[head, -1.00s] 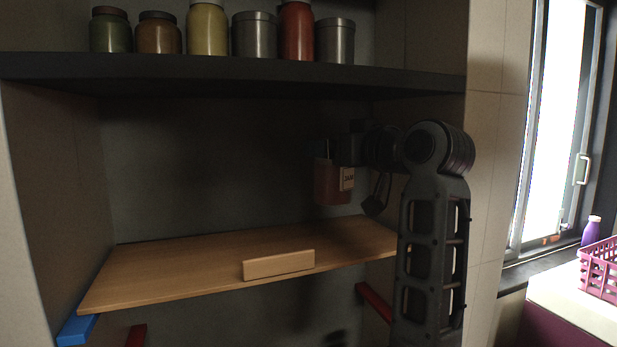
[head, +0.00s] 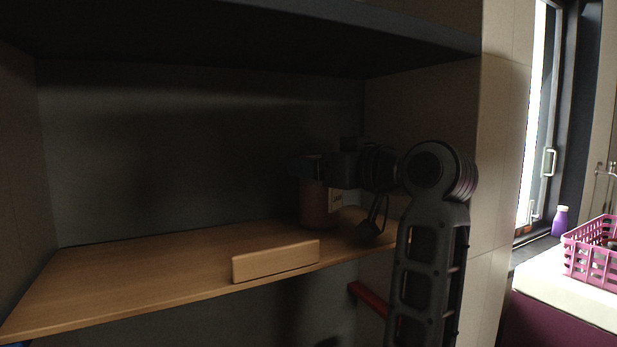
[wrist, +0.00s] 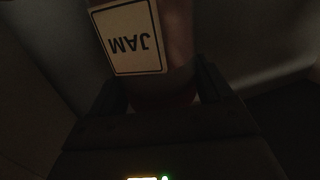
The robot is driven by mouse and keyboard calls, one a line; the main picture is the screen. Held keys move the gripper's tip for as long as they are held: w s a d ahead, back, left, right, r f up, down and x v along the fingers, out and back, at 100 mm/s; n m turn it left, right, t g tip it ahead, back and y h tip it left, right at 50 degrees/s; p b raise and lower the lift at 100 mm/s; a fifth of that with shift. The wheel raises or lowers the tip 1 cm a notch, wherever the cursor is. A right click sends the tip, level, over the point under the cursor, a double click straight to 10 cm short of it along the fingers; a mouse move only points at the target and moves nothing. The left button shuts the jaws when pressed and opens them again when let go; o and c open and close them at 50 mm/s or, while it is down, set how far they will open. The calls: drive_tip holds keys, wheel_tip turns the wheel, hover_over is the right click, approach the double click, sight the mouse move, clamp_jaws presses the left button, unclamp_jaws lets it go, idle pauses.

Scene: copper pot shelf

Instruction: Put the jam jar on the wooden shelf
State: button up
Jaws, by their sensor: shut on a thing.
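The jam jar (head: 315,208) is reddish with a pale label and looks upright at the right part of the wooden shelf (head: 130,265). My gripper (head: 322,168) is shut on the jar from the right side. In the wrist view the jar (wrist: 178,45) with its JAM label sits between the two fingers (wrist: 158,92). The jar's base is very close to the shelf board; I cannot tell whether it touches. The picture is dark around the jar, and the fingers partly hide it.
A small wooden block (head: 275,261) lies along the shelf's front edge. A dark upper shelf (head: 300,35) hangs above. The tiled side wall (head: 425,105) is close to my arm. A pink basket (head: 590,250) stands far right.

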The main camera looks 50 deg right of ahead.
drive_tip(key=shift+s, duration=0.15)
drive_tip(key=o, duration=1.2)
drive_tip(key=shift+o, duration=0.2)
